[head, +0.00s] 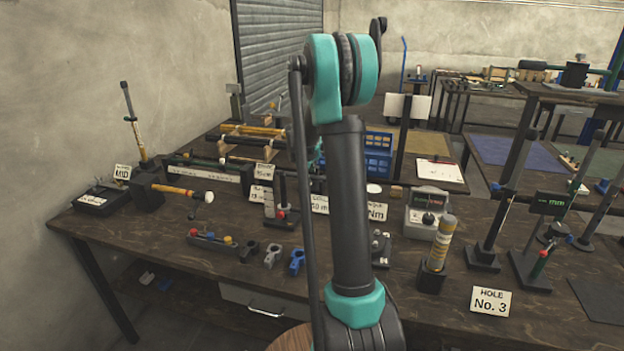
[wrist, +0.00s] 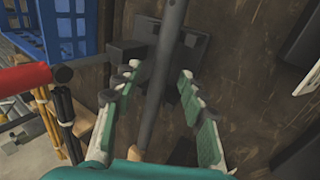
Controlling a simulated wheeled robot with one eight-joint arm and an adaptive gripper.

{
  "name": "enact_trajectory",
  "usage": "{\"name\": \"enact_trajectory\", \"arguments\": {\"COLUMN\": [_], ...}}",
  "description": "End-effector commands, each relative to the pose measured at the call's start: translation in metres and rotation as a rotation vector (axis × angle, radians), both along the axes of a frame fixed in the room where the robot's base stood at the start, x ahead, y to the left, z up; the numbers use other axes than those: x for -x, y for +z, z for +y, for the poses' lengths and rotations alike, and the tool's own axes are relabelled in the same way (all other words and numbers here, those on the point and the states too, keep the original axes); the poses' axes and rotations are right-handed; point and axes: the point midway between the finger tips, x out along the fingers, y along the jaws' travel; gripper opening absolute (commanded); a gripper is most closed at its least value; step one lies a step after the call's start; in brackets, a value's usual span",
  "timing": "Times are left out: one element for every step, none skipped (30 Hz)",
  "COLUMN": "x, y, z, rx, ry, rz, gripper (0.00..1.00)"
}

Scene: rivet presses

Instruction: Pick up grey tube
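In the wrist view a long grey tube (wrist: 163,75) runs from the top edge down between my fingers. A dark block-like base (wrist: 130,52) lies beside and behind its upper part. My gripper (wrist: 157,76) is open, with one pale, green-padded finger on each side of the tube. A gap shows between the tube and each finger pad. In the head view my own arm stands across the middle and mostly hides my gripper. I cannot tell for sure which upright there is this tube.
A blue crate (wrist: 75,25) and a red rod (wrist: 25,79) lie left of my fingers in the wrist view. In the head view the workbench (head: 390,292) is crowded with gauges and stands. A yellow-banded cylinder (head: 441,243) stands right of my arm.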

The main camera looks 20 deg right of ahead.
Motion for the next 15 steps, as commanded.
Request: {"name": "enact_trajectory", "arguments": {"x": [0.0000,0.0000,0.0000,0.0001,0.0001,0.0001,0.0001,0.0001,0.0001,0.0001,0.0001,0.0001,0.0001,0.0001,0.0001], "y": [0.0001,0.0001,0.0001,0.0002,0.0002,0.0002,0.0002,0.0002,0.0002,0.0002,0.0002,0.0002,0.0003,0.0003,0.0003], "z": [0.0000,0.0000,0.0000,0.0001,0.0001,0.0001,0.0001,0.0001,0.0001,0.0001,0.0001,0.0001,0.0001,0.0001,0.0001], "rx": [0.000,0.000,0.000,0.000,0.000,0.000,0.000,0.000,0.000,0.000,0.000,0.000,0.000,0.000,0.000], "ry": [0.000,0.000,0.000,0.000,0.000,0.000,0.000,0.000,0.000,0.000,0.000,0.000,0.000,0.000,0.000], "rz": [0.000,0.000,0.000,0.000,0.000,0.000,0.000,0.000,0.000,0.000,0.000,0.000,0.000,0.000,0.000], "gripper": [0.33,0.29,0.24,0.21,0.17,0.12,0.08,0.05,0.00,0.00,0.00,0.00,0.00,0.00,0.00]}}
